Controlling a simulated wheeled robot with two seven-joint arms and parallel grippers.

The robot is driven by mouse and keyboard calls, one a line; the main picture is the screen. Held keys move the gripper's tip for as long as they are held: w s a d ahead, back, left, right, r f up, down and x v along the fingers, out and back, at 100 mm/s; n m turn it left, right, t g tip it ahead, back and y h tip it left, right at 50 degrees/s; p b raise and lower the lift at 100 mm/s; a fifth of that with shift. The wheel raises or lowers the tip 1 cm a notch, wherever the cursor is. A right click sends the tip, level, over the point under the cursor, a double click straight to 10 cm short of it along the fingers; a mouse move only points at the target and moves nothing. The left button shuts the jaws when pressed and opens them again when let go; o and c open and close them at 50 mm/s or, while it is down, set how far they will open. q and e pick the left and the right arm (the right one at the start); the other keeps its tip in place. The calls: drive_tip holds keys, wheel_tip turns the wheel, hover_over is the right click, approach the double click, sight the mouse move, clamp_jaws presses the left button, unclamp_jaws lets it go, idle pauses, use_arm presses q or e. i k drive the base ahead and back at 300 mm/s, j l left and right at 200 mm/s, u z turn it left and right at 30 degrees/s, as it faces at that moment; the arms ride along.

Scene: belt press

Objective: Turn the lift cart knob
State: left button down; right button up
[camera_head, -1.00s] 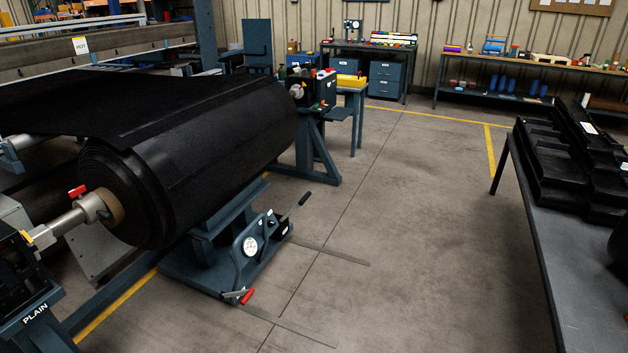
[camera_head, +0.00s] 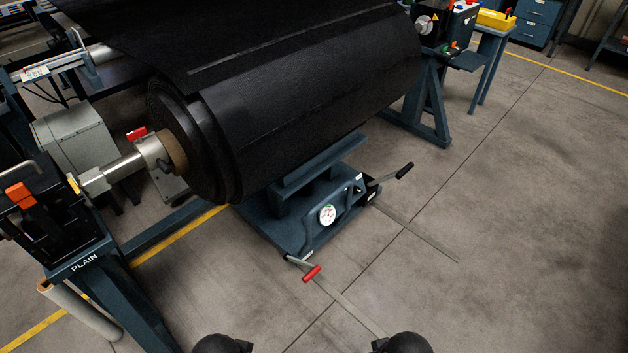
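The blue lift cart (camera_head: 262,229) stands on the floor under the large black belt roll (camera_head: 290,115). Its front panel carries a round white dial (camera_head: 327,215). A short crank with a red grip (camera_head: 312,273) sticks out at the cart's near lower corner. A longer lever with a black grip (camera_head: 404,170) sticks out at its right end. I cannot tell which of these is the knob. Two dark rounded parts of my arms show at the bottom edge. Neither gripper is in view, and nothing of mine touches the cart.
A blue stand marked PLAIN (camera_head: 85,262) with an orange-handled clamp is at the left. Thin metal floor rails (camera_head: 424,238) run out to the right from under the cart. The floor (camera_head: 510,240) right of the cart is clear.

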sight(356, 190)
drive_tip(key=i+l, duration=0.2)
drive_tip(key=l, duration=0.2)
drive_tip(key=i+l+z, duration=0.1)
drive_tip(key=i+l, duration=0.15)
drive_tip(key=l, duration=0.15)
drive_tip(key=i+l, duration=0.25)
drive_tip(key=l, duration=0.15)
drive_tip(key=k+z, duration=0.05)
